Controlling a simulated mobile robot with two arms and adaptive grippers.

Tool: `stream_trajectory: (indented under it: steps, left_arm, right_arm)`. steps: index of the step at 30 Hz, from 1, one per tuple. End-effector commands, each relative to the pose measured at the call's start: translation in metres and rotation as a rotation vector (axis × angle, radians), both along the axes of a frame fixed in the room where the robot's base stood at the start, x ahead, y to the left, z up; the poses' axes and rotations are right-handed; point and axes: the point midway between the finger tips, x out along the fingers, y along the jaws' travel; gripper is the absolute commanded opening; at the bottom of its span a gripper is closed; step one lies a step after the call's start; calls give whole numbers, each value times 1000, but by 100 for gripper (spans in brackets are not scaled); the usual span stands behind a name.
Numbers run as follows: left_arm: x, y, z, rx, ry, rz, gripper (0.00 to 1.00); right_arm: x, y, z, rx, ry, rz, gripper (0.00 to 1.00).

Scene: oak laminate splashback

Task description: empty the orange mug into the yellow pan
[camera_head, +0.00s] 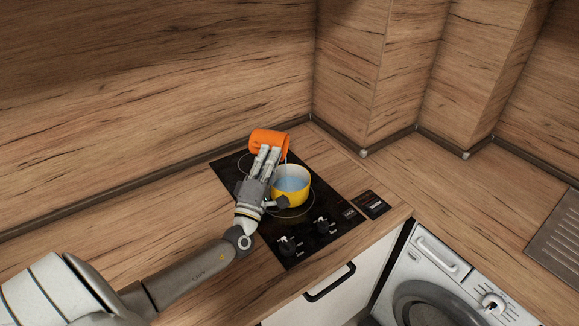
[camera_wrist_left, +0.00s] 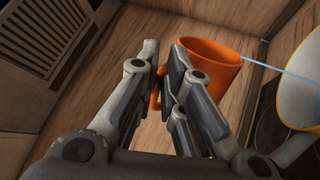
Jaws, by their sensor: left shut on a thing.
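The orange mug (camera_head: 269,137) is tipped over on its side above the back left of the yellow pan (camera_head: 291,199). My left gripper (camera_head: 268,153) is shut on the mug; in the left wrist view its fingers (camera_wrist_left: 168,68) close at the handle side of the mug (camera_wrist_left: 216,66). A thin light-blue stream (camera_wrist_left: 280,71) leaves the mug's rim toward the pan (camera_wrist_left: 297,97), which shows partly at the right edge. The pan stands on the hob with bluish liquid (camera_head: 291,184) in it. The inside of the mug is hidden. My right gripper is not in view.
The black hob (camera_head: 325,205) has knobs (camera_head: 288,246) at its front. The wooden splashback (camera_head: 160,90) rises close behind the mug. The counter to the right (camera_head: 440,180) is clear up to a ribbed metal drainer (camera_head: 562,240). A washing machine (camera_head: 430,275) stands below.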

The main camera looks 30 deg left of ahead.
Motion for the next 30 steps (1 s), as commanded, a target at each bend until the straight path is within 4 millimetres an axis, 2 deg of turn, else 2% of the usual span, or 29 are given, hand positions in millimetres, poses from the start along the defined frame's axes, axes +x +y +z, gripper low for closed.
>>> stream_trajectory:
  steps: [3,5,7,11,17,23,30]
  left_arm:
    - [0,1,0,-8,-6,0,0]
    - [-3,10,-9,-153,-47,1,0]
    - [-9,32,-13,-303,-90,3,0]
    - [-11,38,-7,-351,-102,-1,0]
    - [-12,44,-13,-472,-135,0,0]
    - [-16,57,-27,-763,-214,1,0]
    - [-23,84,-44,-1053,-294,-1,0]
  right_arm:
    - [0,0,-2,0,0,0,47]
    - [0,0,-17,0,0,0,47]
    - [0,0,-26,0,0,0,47]
    - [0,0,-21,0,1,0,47]
    - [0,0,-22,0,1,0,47]
    - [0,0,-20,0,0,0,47]
    - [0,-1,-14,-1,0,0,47]
